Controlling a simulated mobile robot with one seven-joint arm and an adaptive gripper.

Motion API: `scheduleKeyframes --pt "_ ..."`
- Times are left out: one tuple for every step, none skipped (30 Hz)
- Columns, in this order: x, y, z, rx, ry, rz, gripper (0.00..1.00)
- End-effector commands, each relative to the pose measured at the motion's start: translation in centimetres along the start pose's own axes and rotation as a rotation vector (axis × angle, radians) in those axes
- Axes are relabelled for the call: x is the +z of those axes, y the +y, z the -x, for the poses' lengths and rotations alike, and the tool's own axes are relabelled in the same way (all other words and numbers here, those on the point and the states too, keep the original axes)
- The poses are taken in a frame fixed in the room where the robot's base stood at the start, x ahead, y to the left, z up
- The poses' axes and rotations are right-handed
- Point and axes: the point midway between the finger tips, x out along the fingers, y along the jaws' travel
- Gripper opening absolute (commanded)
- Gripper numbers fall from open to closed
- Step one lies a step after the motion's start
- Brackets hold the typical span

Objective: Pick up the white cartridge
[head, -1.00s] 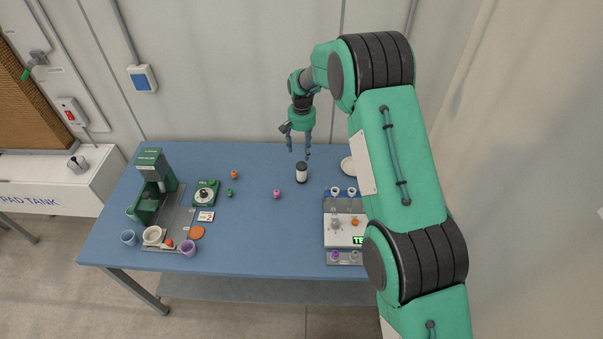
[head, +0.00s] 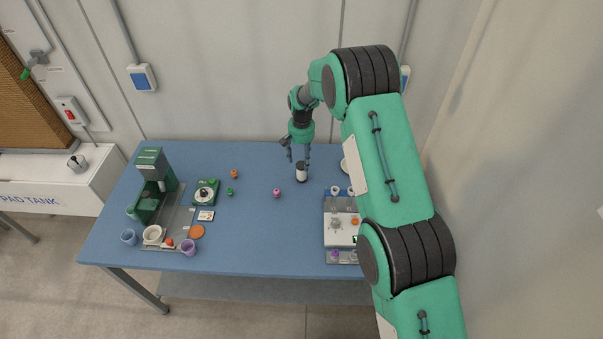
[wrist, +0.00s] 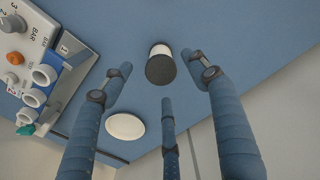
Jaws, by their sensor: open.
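The white cartridge (head: 301,176), a short upright cylinder with a dark top, stands on the blue table (head: 255,235) near its back. In the wrist view the cartridge (wrist: 160,68) shows its dark end toward the camera and a band of white side. My gripper (head: 299,158) is open, with its fingers pointing down just above and behind the cartridge. In the wrist view the cartridge lies between and beyond the spread fingers, and no contact is visible.
A grey rack unit (head: 343,228) with white cups stands to the right, partly behind my arm. A white dish (wrist: 125,126) lies close by. Small pink (head: 277,193), green (head: 230,191) and orange (head: 234,174) pieces lie left. A green machine (head: 155,185) stands farther left.

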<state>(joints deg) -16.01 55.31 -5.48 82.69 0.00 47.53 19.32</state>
Motion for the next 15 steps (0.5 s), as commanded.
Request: scheduleKeyframes --pt "0.0 0.0 -0.8 0.001 -0.001 0.0 0.6" --pt "0.0 0.0 -1.1 0.0 -0.001 0.0 0.6" --pt "0.0 0.0 -1.4 0.0 0.0 0.0 0.6" --pt "-0.1 0.0 -1.6 0.0 0.001 0.0 0.6" --pt "-0.1 0.0 -1.8 0.0 0.001 0.0 0.6" --pt "-0.1 0.0 -2.0 0.0 0.001 0.0 0.6" --pt "-0.1 0.0 -2.2 0.0 0.001 0.0 0.6" --pt "-0.1 0.0 -2.2 0.0 0.001 0.0 0.6" --pt "-0.1 0.0 -2.3 0.0 0.001 0.0 0.6" --pt "-0.1 0.0 -2.3 0.0 0.001 0.0 0.6" --pt "-0.1 0.0 -2.4 0.0 0.001 0.0 0.6" --pt "-0.1 0.0 -2.3 0.0 0.001 0.0 0.6" --pt "-0.1 0.0 -2.3 0.0 0.001 0.0 0.6" --pt "-0.1 0.0 -2.3 0.0 0.001 0.0 0.6" --pt "-0.1 0.0 -2.3 0.0 0.001 0.0 0.6"
